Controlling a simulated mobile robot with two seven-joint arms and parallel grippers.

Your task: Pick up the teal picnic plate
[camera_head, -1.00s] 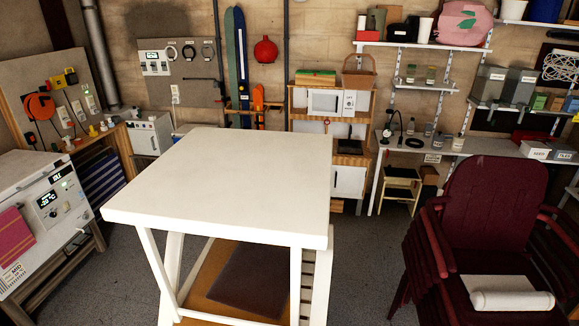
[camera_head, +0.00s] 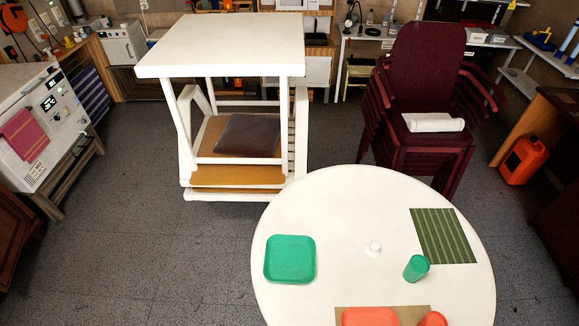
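The teal picnic plate (camera_head: 290,259) is square with rounded corners. It lies flat on the left part of a round white table (camera_head: 345,205). A teal cup (camera_head: 416,268) stands on the same table to the right of the plate. Nothing touches the plate. Neither of my grippers shows in the head view.
The floor (camera_head: 150,240) to the left is clear.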

